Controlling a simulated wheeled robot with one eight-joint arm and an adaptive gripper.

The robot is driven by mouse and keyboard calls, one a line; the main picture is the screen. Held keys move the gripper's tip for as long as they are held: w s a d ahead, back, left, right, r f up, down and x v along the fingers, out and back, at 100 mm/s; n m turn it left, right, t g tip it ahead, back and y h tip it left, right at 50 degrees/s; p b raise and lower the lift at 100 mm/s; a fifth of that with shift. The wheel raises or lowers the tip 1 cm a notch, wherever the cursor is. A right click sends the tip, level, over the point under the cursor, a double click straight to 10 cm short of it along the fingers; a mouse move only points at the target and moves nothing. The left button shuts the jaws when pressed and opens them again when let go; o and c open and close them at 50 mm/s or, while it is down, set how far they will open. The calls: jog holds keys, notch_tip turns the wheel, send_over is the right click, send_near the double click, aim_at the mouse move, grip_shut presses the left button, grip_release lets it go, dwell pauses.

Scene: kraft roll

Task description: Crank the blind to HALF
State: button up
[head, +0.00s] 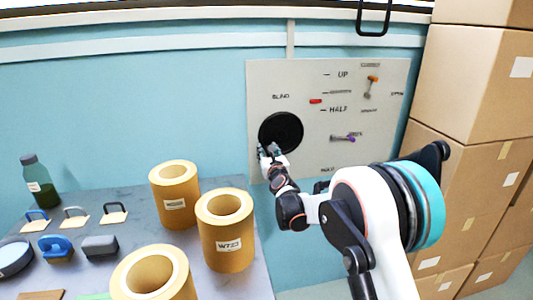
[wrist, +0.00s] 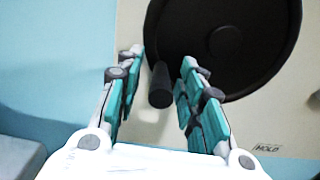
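The pale wall panel (head: 262,80) carries a black crank disc (head: 281,130) under the label BLIND. A red marker (head: 315,101) sits beside the scale, below UP and slightly above the HALF line. My gripper (head: 268,152) is at the disc's lower left edge. In the wrist view the disc (wrist: 245,40) fills the upper right, and its dark crank knob (wrist: 160,88) sticks out toward me. My gripper (wrist: 162,62) is open, with one teal finger on each side of the knob. Gaps show on both sides of it. In the head view my gripper hides the knob.
Cardboard boxes (head: 480,80) stack at the right. A grey table (head: 120,238) at the lower left holds kraft rolls (head: 226,235), a bottle (head: 40,182) and small tools.

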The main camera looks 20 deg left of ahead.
jog(key=shift+s, duration=0.1)
jog(key=v, duration=1.2)
